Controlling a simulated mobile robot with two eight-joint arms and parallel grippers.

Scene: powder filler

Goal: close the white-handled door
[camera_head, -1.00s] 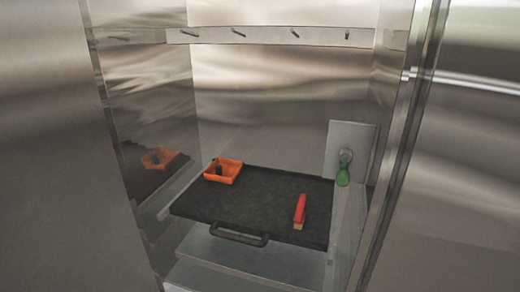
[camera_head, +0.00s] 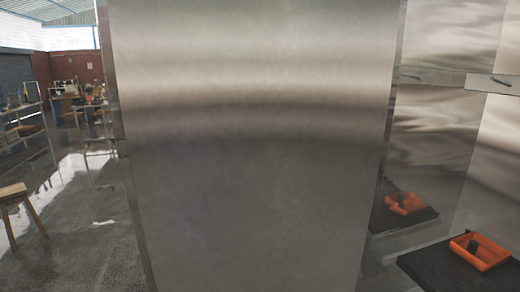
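A broad brushed-steel panel (camera_head: 250,150) fills the middle of the head view. It looks like a door or side panel of the steel cabinet, and its right edge borders the open cabinet interior (camera_head: 440,130). No white handle shows on the part in view, so I cannot tell whether this is the white-handled door. Neither of my grippers is in view.
Inside the cabinet at the right, an orange tray (camera_head: 479,251) sits on a black shelf (camera_head: 440,268). To the left lies an open workshop floor (camera_head: 75,240) with a wooden stool (camera_head: 18,205) and cluttered benches further back.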

